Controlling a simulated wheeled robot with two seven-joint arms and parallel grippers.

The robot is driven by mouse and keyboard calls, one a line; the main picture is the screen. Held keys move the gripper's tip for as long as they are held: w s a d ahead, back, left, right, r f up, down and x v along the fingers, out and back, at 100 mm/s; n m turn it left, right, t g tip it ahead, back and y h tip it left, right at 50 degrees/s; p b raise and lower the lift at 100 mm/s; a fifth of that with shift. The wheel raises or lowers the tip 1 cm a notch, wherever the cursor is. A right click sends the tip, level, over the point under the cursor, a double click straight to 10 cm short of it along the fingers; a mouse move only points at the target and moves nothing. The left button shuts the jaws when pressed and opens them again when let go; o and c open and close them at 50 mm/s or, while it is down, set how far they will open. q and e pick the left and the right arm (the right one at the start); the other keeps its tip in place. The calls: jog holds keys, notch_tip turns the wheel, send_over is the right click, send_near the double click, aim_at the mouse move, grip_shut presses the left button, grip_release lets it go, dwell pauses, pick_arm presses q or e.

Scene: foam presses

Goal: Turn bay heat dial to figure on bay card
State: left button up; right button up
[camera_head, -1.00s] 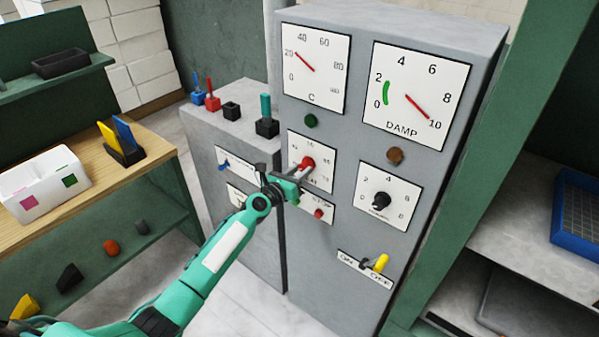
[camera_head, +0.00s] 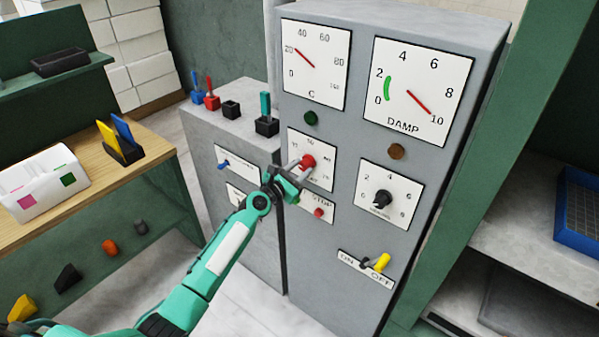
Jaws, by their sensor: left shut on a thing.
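A red dial (camera_head: 307,161) sits on a white scale plate (camera_head: 322,178) on the front of the grey cabinet (camera_head: 345,215). My left gripper (camera_head: 297,168) reaches up to it from the lower left and is shut on it. The fingers cover part of the plate, and its figures are too small to read surely. The temperature gauge marked C (camera_head: 316,65) points near 20. The DAMP gauge (camera_head: 423,90) points near 10. I cannot make out a bay card. My right gripper is out of view.
Below the red dial is a STOP plate with a red button (camera_head: 319,212). To the right are a black dial (camera_head: 382,200) and a yellow ON/OFF lever (camera_head: 381,262). A lower grey cabinet with levers (camera_head: 267,127) stands left. A green post (camera_head: 470,190) stands close on the right.

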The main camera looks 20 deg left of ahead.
pick_arm(q)
jog(key=m+b, duration=0.1)
jog(key=m, duration=0.3)
jog(key=shift+f+m+b, duration=0.15)
jog(key=shift+m+b, duration=0.15)
jog(key=m+b, duration=0.2)
jog(key=m, duration=0.3)
jog(key=m+b, duration=0.2)
jog(key=m, duration=0.3)
jog(key=shift+m, duration=0.4)
jog(key=m+b, duration=0.2)
jog(key=m, duration=0.3)
jog(key=shift+m, duration=0.3)
jog(key=m+b, duration=0.1)
jog(key=m, duration=1.9)
jog(key=shift+s+d+m, duration=0.1)
jog(key=shift+m, duration=0.3)
